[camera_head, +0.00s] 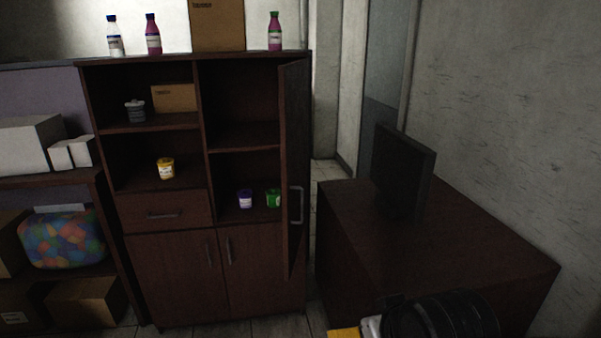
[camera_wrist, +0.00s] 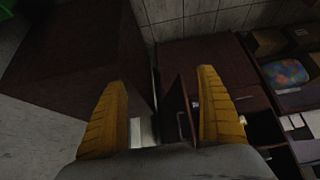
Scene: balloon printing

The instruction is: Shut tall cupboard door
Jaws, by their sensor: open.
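The tall cupboard door (camera_head: 294,150) stands open at the right side of the dark brown cupboard (camera_head: 170,225), swung outward and seen nearly edge-on. Its pale bar handle (camera_head: 297,206) is on the door's lower half. In the wrist view, the door (camera_wrist: 176,98) and its handle (camera_wrist: 181,124) appear between the two yellow fingers of my gripper (camera_wrist: 163,78), which is open and empty. The fingers look apart from the door; the exact distance cannot be told.
A brown desk (camera_head: 440,235) with a black monitor (camera_head: 402,170) stands right of the cupboard, with a narrow gap between. Small jars, including a green one (camera_head: 273,198), sit inside the shelves. A shelf with boxes (camera_head: 88,300) is at the left.

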